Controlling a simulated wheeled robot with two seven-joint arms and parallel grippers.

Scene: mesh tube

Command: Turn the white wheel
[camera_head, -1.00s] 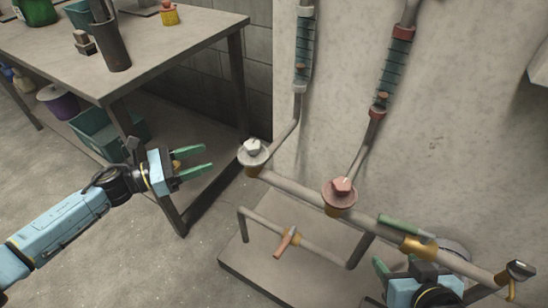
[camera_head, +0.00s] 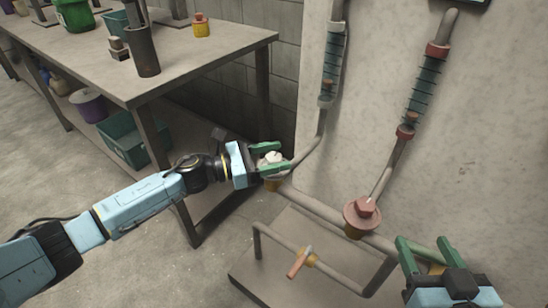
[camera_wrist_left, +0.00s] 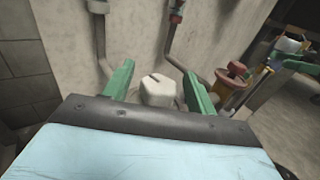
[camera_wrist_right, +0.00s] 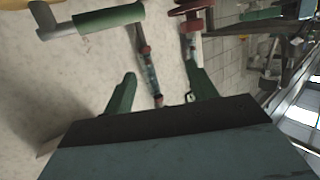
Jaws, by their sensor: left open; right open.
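The white wheel (camera_head: 272,158) sits on the left end of the horizontal pipe, at the foot of the left vertical tube. My left gripper (camera_head: 281,157) is open, with its green fingers on either side of the wheel. In the left wrist view the white wheel (camera_wrist_left: 158,91) shows between the two fingers (camera_wrist_left: 158,88); I cannot tell whether they touch it. My right gripper (camera_head: 424,250) is open at the lower right, near the horizontal pipe. In the right wrist view its fingers (camera_wrist_right: 160,90) are apart with nothing between them.
A red wheel (camera_head: 362,213) stands on the same pipe, right of the white one. A lower pipe with an orange-handled valve (camera_head: 301,260) runs in front. A table (camera_head: 190,68) with containers stands at the left, and the wall (camera_head: 480,150) is behind the pipes.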

